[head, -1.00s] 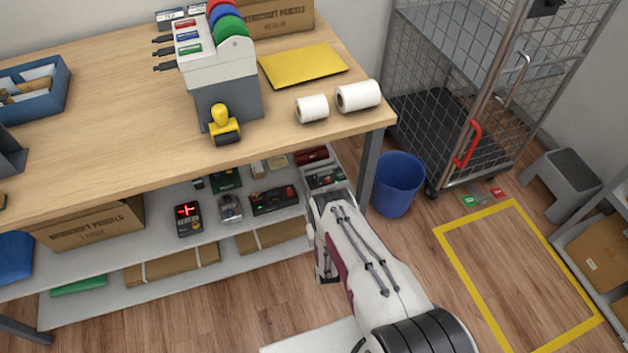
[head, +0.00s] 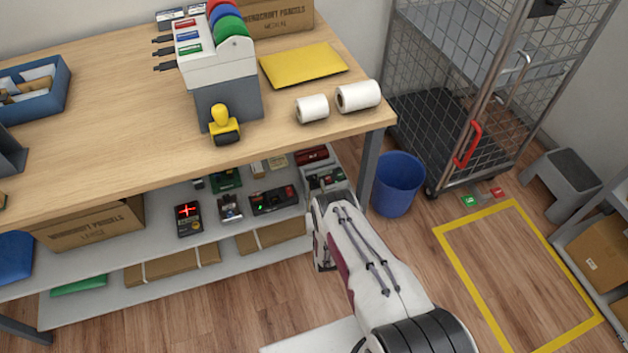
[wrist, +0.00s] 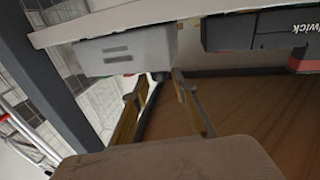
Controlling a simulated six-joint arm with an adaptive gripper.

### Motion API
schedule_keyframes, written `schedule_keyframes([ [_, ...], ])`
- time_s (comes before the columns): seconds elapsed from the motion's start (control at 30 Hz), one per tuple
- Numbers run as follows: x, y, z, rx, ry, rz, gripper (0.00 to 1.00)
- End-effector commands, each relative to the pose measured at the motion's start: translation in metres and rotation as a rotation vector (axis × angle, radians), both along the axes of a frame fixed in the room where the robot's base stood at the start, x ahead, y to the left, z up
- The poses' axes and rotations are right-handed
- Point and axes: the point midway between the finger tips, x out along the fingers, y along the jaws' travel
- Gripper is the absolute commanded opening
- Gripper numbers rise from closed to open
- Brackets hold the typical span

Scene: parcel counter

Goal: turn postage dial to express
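A grey box with vent slots (wrist: 125,52) hangs at the top of the wrist view. A small dark round part (wrist: 160,76), which may be the postage dial, sticks out from its lower edge. My gripper (wrist: 157,86) has two yellowish fingers standing apart, one on each side of that part; I cannot tell whether they touch it. In the head view, a grey device (head: 325,180) sits at the right end of the shelf under the counter, just beyond my wrist. My fingers are hidden there. No dial marking is readable.
The wooden counter (head: 110,120) overhangs the shelf. Other devices stand left of my wrist, including a black one (head: 274,200) and one with a red display (head: 188,218). A table leg (head: 370,165) and a blue bin (head: 398,185) are close on the right.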

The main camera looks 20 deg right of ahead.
Motion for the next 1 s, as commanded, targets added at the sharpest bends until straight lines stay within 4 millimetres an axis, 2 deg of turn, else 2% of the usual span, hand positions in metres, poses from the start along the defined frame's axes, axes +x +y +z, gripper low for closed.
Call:
schedule_keyframes([
  [0.4,0.032,-0.007,0.000,0.000,0.000,-0.001,0.27],
  [0.93,0.038,-0.009,0.000,-0.001,0.001,0.000,0.27],
  [1.0,0.038,-0.009,0.000,-0.001,0.001,0.000,0.09],
])
